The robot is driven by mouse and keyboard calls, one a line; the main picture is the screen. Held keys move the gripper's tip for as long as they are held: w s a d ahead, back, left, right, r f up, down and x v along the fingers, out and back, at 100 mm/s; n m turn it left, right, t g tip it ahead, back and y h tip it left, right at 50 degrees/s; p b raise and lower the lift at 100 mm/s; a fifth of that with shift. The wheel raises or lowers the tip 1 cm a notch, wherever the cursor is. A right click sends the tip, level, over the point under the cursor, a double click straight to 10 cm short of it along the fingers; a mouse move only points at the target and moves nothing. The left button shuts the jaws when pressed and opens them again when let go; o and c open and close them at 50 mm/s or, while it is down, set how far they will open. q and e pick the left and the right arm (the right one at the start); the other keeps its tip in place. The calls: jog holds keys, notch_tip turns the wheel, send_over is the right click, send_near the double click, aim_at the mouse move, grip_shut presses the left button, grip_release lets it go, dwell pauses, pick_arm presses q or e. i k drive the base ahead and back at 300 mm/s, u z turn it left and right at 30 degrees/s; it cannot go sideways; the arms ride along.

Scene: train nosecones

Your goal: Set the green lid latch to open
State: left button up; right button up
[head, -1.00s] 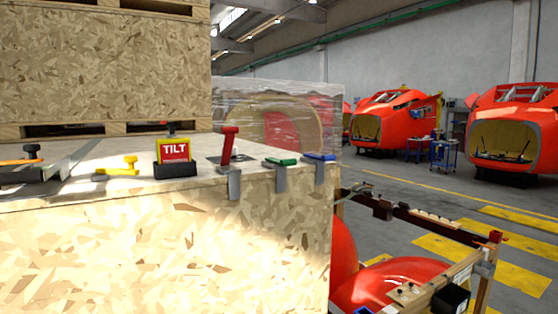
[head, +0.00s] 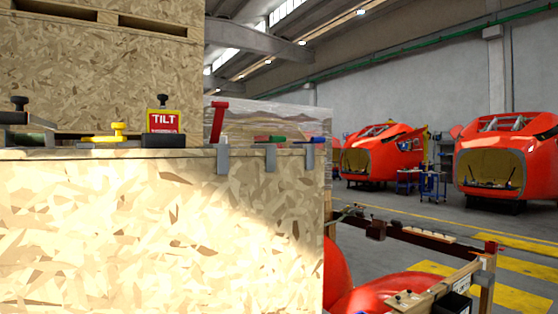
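The green lid latch (head: 277,139) sits at the top front edge of a chipboard crate (head: 130,225), right of the picture's middle. Its green handle lies low, roughly flat along the lid, above a grey metal strap (head: 271,158) that hangs over the front face. A red latch (head: 217,120) to its left has its handle standing up. A blue latch (head: 315,140) to its right lies low like the green one. The crate top is seen nearly edge-on, so the latch bases are hard to make out. Neither of my grippers is in view.
A taller crate (head: 110,70) rises behind. Red nosecones (head: 380,155) stand on the open floor at right.

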aim_at(273, 138)
jog(key=z, duration=0.15)
jog(key=k, duration=0.35)
jog(key=u, duration=1.05)
jog(key=i, duration=1.45)
jog(key=z, duration=0.65)
